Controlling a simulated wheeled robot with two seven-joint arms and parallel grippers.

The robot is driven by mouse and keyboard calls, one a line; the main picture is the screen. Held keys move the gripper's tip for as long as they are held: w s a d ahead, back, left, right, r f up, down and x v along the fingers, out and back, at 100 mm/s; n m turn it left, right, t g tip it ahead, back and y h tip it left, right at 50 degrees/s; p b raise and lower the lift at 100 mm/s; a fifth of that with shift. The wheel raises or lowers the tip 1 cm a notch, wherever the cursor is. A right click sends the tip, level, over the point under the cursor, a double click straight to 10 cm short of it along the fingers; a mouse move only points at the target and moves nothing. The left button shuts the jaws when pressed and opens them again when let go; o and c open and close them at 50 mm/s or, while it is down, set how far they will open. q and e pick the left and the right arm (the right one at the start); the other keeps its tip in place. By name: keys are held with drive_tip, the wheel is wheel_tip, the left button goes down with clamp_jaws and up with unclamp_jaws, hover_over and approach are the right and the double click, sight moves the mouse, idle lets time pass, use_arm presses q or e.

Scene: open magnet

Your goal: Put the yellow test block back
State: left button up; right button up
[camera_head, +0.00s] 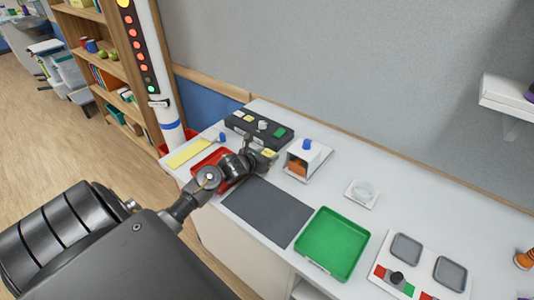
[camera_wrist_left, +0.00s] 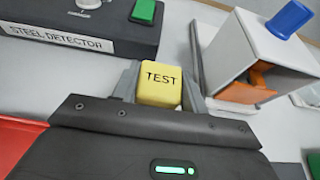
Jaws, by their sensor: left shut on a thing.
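The yellow test block (camera_wrist_left: 160,85), marked TEST, sits between the fingers of my left gripper (camera_wrist_left: 160,92), which is shut on it. In the head view my left gripper (camera_head: 266,158) is over the counter, just in front of the black steel detector (camera_head: 242,122) and left of a white box with a blue knob (camera_head: 306,160). The detector's front label shows in the left wrist view (camera_wrist_left: 60,40). Whether the block touches the counter is unclear. A flat yellow strip (camera_head: 188,152) lies at the counter's left end. My right gripper is not in view.
A red tray (camera_head: 210,162) is partly hidden behind my left arm. A dark grey mat (camera_head: 268,212) and a green tray (camera_head: 331,243) lie nearer the front. A small clear dish (camera_head: 362,192) and a white panel with grey pads (camera_head: 420,265) are to the right.

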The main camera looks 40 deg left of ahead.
use_arm(q)
drive_tip(key=shift+f, duration=0.2)
drive_tip(key=o, duration=1)
drive_tip(key=shift+r, duration=0.1)
drive_tip(key=shift+o, duration=0.2)
drive_tip(key=shift+r, duration=0.1)
drive_tip(key=b+v, duration=0.2)
drive_tip(key=v, duration=0.9)
drive_tip(key=shift+s+r, duration=0.2)
drive_tip(key=shift+s, duration=0.3)
